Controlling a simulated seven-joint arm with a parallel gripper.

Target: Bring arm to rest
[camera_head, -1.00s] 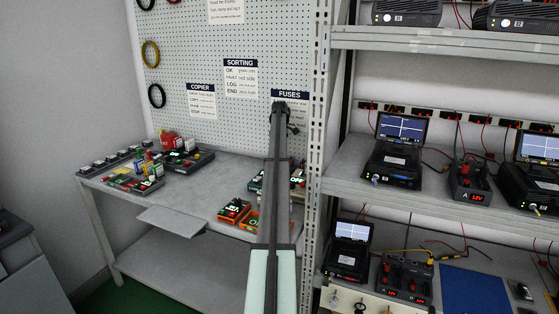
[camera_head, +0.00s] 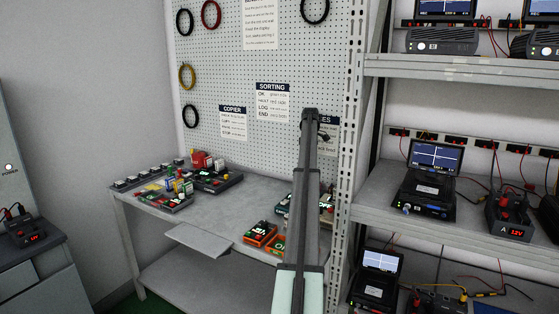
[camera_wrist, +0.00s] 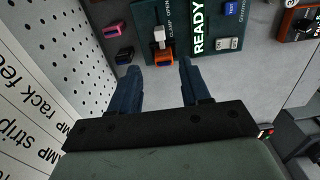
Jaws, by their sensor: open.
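My arm (camera_head: 308,210) reaches forward over the right part of the workbench (camera_head: 250,192), in front of the pegboard. In the wrist view my gripper (camera_wrist: 158,72) is open, its two dark fingers apart with nothing between them. In the head view the arm hides most of this device.
Orange bins (camera_head: 260,232) stand left of the arm. A copier station (camera_head: 215,179) sits at the bench's left. A metal rack post (camera_head: 345,170) and shelves with instruments (camera_head: 425,190) stand close on the right. A grey tray (camera_head: 197,238) juts out in front.

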